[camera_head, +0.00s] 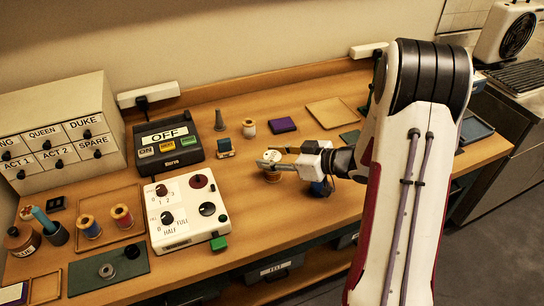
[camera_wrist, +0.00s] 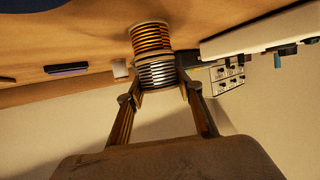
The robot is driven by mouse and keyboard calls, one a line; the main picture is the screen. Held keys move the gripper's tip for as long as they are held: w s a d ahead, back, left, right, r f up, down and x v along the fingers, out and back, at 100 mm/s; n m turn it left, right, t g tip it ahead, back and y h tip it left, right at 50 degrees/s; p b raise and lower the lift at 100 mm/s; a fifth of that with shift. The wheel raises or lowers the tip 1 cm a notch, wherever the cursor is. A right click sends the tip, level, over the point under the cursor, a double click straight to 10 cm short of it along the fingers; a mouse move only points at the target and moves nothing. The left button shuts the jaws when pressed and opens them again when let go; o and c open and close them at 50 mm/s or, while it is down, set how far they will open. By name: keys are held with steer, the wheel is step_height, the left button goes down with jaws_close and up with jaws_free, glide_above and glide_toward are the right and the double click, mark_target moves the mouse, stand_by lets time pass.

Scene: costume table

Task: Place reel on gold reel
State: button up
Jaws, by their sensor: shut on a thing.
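My gripper (camera_head: 268,161) is over the middle of the table with its fingers closed around a silver-grey reel (camera_wrist: 157,73). In the wrist view, which looks upside down, the fingers of my gripper (camera_wrist: 158,90) lie on both sides of this reel. The gold reel (camera_wrist: 150,38) is end to end with the silver reel, on its table side, and the two look in line and touching. In the head view the gold reel (camera_head: 271,176) shows just under the fingers, partly hidden by my gripper.
A control box with dials (camera_head: 180,212) and a switch box marked OFF (camera_head: 168,150) stand to the left. A pale reel (camera_head: 249,128), a grey cone (camera_head: 219,121) and a purple block (camera_head: 282,125) are behind. A tray (camera_head: 134,191) with red and blue reels is farther left.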

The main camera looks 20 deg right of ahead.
steer(key=shift+f, duration=0.15)
steer(key=o, duration=1.1)
steer(key=shift+r, duration=0.2)
steer(key=v, duration=1.2)
steer(key=shift+f, duration=0.15)
